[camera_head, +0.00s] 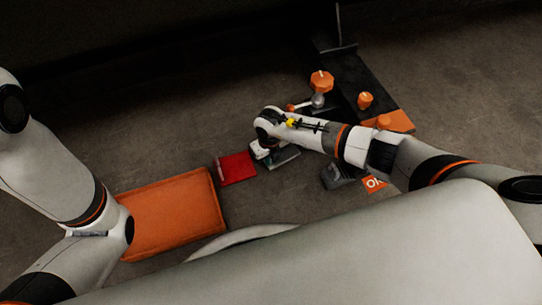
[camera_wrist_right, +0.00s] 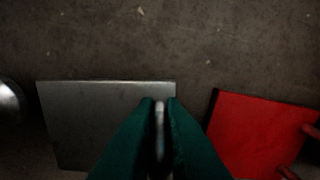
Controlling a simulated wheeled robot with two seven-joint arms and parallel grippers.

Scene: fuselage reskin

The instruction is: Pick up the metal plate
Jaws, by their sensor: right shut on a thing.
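The metal plate (camera_wrist_right: 85,120) is flat, grey and four-sided, with a bright upper edge. It fills the left of the right wrist view, and in the head view it shows partly (camera_head: 287,158) under my right gripper. My right gripper (camera_wrist_right: 161,102) has green fingers closed at the plate's right side, with a thin bright strip between them. In the head view the right gripper (camera_head: 262,153) points down and is partly hidden by its wrist. I cannot tell whether the plate is clear of the floor. My left arm shows, but its gripper is out of view.
A red item (camera_head: 236,168) lies just left of the plate. A large orange pad (camera_head: 175,212) lies further left. A dark stand (camera_head: 360,80) with orange knobs (camera_head: 321,82) is behind and to the right. A dark block (camera_head: 338,175) lies to the right. The floor behind is clear.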

